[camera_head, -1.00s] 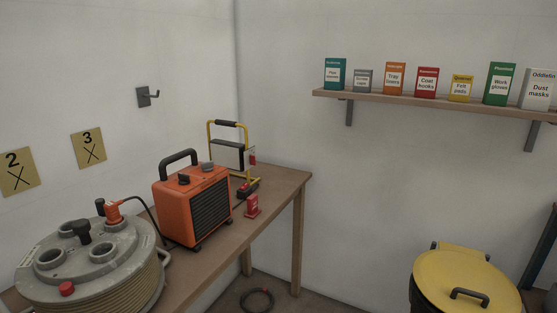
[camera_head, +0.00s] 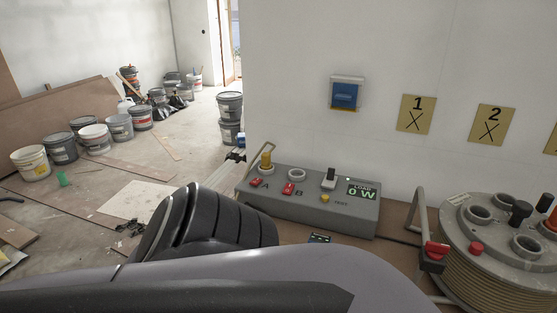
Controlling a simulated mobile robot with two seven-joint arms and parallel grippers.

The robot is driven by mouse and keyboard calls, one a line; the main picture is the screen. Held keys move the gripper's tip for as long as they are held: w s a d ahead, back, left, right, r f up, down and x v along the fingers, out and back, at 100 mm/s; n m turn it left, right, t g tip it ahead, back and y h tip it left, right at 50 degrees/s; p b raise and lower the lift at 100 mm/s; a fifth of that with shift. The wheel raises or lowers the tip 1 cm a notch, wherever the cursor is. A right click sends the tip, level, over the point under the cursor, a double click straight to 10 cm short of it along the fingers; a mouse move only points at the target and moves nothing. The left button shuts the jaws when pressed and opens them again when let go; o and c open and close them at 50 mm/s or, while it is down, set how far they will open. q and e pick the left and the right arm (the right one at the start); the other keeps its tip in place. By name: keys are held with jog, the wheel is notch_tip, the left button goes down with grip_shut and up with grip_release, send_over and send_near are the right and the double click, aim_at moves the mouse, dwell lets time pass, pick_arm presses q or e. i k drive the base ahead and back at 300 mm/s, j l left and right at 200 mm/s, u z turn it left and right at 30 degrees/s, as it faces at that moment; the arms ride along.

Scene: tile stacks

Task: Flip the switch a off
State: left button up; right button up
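Switch A (camera_head: 257,183) is a small red switch at the left end of a grey socket box (camera_head: 310,208) on the bench, with the letter A beside it. Its on or off position is too small to tell. A similar red switch B (camera_head: 288,189) sits to its right. The box's green display reads "LOAD 0 W". My arm crosses the foreground below the box. Neither gripper can be made out, and nothing is seen touching switch A.
A cable reel (camera_head: 495,252) stands at the right. A blue wall switch (camera_head: 345,95) and numbered plates (camera_head: 416,114) are on the wall. Silver bars (camera_head: 222,172) show left of the box; I cannot tell what they belong to. Several buckets (camera_head: 94,138) stand on the floor behind.

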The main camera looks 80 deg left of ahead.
aim_at(255, 182)
jog(key=u, duration=2.3)
